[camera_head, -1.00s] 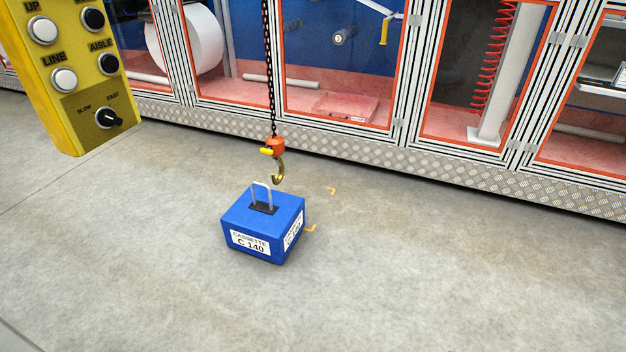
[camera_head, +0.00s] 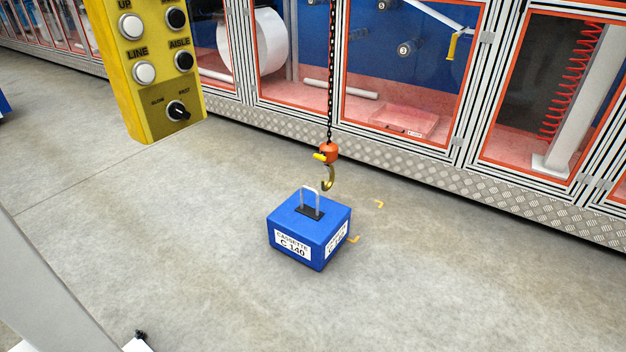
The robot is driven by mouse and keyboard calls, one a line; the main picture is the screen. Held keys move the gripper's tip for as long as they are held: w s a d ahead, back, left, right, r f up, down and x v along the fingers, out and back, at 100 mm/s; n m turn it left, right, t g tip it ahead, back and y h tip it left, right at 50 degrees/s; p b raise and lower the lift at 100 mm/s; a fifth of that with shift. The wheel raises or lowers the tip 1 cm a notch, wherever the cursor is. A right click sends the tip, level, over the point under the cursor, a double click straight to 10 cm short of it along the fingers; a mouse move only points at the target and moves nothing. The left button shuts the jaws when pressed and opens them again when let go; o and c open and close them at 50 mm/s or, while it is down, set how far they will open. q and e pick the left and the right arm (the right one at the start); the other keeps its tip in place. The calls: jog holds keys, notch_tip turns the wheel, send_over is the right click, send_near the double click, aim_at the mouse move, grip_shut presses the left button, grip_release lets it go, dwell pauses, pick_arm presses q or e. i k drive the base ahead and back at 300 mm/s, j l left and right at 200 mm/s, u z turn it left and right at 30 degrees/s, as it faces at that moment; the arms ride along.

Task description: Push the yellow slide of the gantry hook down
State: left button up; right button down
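The gantry hook (camera_head: 329,178) hangs from a black chain (camera_head: 332,80), just above and slightly right of the blue cassette's handle. It has an orange block (camera_head: 328,152) on top and a small yellow slide (camera_head: 320,157) on the block's left side. The hook appears apart from the handle (camera_head: 311,199). The blue cassette (camera_head: 294,228), labelled C 140, stands on the floor.
A yellow pendant (camera_head: 150,75) with round buttons and a SLOW/FAST knob (camera_head: 178,111) hangs at upper left. Glazed machine enclosures with a metal tread-plate base (camera_head: 400,158) line the back. Yellow corner marks (camera_head: 379,204) lie right of the cassette. The floor around it is clear.

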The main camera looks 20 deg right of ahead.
aim_at(322, 158)
jog(key=i+l+z, duration=0.15)
jog(key=i+l, duration=1.1)
jog(key=i, duration=0.15)
jog(key=i+j+u, duration=0.2)
jog(key=u, duration=0.15)
jog(key=i+j+u, duration=0.2)
jog(key=u, duration=0.2)
jog(key=i, duration=0.05)
